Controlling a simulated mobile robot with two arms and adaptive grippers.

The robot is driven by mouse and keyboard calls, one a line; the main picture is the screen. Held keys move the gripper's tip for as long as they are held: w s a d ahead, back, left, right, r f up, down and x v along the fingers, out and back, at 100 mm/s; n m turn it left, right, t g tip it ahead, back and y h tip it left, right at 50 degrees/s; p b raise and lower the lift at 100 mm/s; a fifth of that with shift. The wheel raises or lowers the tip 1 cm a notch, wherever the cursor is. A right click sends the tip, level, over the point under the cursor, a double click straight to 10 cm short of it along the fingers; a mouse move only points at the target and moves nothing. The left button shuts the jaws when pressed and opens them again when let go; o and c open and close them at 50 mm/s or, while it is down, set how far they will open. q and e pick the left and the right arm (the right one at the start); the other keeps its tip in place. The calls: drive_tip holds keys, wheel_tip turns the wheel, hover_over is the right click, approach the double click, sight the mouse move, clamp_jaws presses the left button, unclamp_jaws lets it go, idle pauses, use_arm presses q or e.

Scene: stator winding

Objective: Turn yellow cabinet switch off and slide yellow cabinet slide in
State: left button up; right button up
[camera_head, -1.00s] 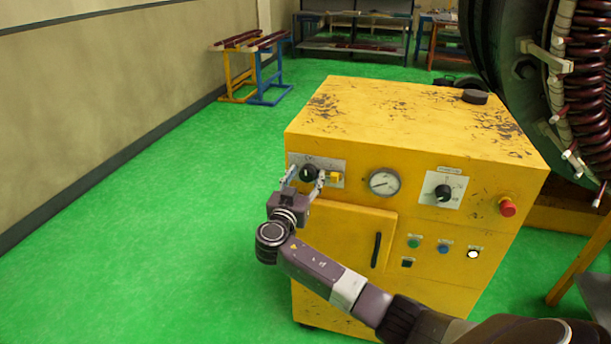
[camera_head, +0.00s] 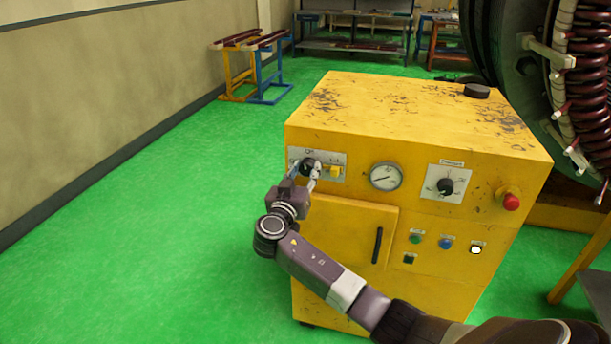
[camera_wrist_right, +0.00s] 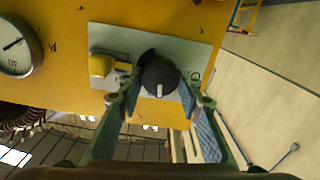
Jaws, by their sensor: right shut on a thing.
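The yellow cabinet (camera_head: 345,285) stands on the green floor. Its black rotary switch (camera_head: 308,165) sits on a metal plate at the upper left of the front. Beside it on the same plate is the yellow slide (camera_head: 334,171). In the right wrist view the switch (camera_wrist_right: 160,76) shows a white mark pointing toward the gripper, and the yellow slide (camera_wrist_right: 101,66) is to its left. My right gripper (camera_head: 306,171) is shut on the switch, one finger on each side, and partly hides it. In the wrist view its fingertips (camera_wrist_right: 160,90) flank the knob. My left gripper is not in view.
A round gauge (camera_head: 386,176), a second black knob (camera_head: 445,187), a red button (camera_head: 511,202) and small buttons are on the cabinet front. A large stator (camera_head: 560,80) stands at the right. The floor (camera_head: 150,260) at the left is clear.

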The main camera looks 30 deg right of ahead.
drive_tip(key=shift+f+n+b, duration=0.25)
drive_tip(key=shift+n+b, duration=0.4)
drive_tip(key=shift+n, duration=0.15)
drive_tip(key=shift+r+n, duration=0.1)
drive_tip(key=shift+n, duration=0.4)
drive_tip(key=n, duration=0.4)
drive_tip(key=shift+w+r+n, duration=0.1)
drive_tip(key=shift+n, duration=0.2)
drive_tip(key=n+p, duration=0.2)
drive_tip(key=n, duration=0.3)
drive_tip(key=shift+a, duration=0.1)
use_arm(q)
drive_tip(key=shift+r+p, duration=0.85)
drive_tip(key=shift+p, duration=0.1)
use_arm(e)
drive_tip(key=shift+f+n, duration=0.2)
drive_tip(key=shift+n, duration=1.9)
drive_tip(key=o, duration=1.2)
drive_tip(key=shift+c, duration=0.2)
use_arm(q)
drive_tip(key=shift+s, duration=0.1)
use_arm(e)
drive_tip(key=v, duration=1.2)
